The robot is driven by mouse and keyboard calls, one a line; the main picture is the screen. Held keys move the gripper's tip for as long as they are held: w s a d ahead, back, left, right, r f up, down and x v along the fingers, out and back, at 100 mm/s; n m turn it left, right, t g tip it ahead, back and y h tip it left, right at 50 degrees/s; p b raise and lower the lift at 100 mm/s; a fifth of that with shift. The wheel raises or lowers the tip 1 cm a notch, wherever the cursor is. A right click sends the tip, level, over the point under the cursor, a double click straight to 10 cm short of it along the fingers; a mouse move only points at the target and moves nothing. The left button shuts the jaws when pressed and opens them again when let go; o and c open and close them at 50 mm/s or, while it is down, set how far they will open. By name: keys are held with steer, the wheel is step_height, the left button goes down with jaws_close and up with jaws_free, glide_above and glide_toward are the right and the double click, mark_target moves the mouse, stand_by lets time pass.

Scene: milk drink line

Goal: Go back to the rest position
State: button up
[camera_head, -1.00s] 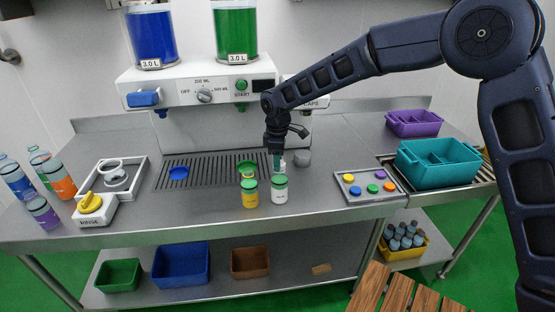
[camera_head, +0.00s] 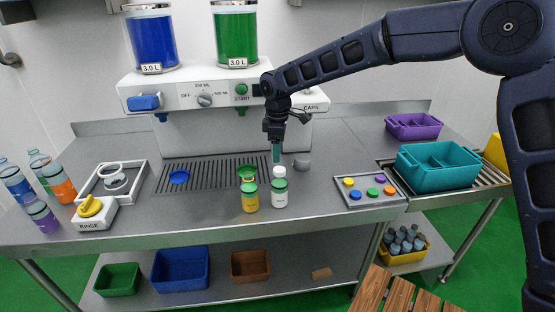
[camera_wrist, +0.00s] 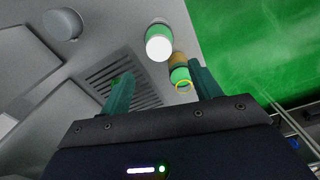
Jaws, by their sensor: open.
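My gripper (camera_head: 276,153) hangs above the counter, fingers pointing down, just behind and above a white-capped bottle with a green band (camera_head: 280,187). In the wrist view my gripper (camera_wrist: 160,88) has its two green fingers spread apart with nothing held between them. The white-capped bottle also shows in the wrist view (camera_wrist: 159,42), beyond the fingertips. In the wrist view the yellow bottle (camera_wrist: 179,66) shows near the right finger.
The dispenser (camera_head: 200,92) stands behind the drip grate (camera_head: 205,172). A cap tray (camera_head: 351,196) and teal crate (camera_head: 438,167) are to the right. The rinse unit (camera_head: 95,212) and several bottles (camera_head: 58,182) are at left. The counter front (camera_head: 190,229) is clear.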

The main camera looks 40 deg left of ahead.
step_height(320, 180, up, 4)
steer(key=shift+r, duration=0.25)
stand_by(0.5)
steer(key=w+d+r+m, duration=0.35)
steer(key=w+d, duration=0.25)
steer(key=d, duration=0.3)
steer(key=w+d+r+m+t, duration=0.1)
steer(key=w+d+r+m, duration=0.1)
steer(key=w+d+r, duration=0.5)
steer(key=w+d+m, duration=0.2)
steer(key=w+d, duration=0.2)
steer(key=d, duration=0.7)
steer(key=w+d+r+m+t, duration=0.1)
steer(key=d+r+m, duration=0.15)
steer(key=d, duration=0.85)
steer(key=w+d+r+m+t, duration=0.1)
steer(key=d+m, duration=0.3)
steer(key=d, duration=0.7)
steer(key=s+d+f+m, duration=0.2)
steer(key=s+d, duration=0.3)
steer(key=d, duration=0.3)
steer(key=s+d+f+m+t, duration=0.1)
steer(key=s+d+m, duration=0.3)
steer(key=d, duration=0.4)
steer(key=s+d+f+m, duration=0.3)
steer(key=s+d+m, duration=0.1)
steer(key=d, duration=0.4)
steer(key=shift+s+d, duration=0.35)
steer(key=shift+s, duration=0.55)
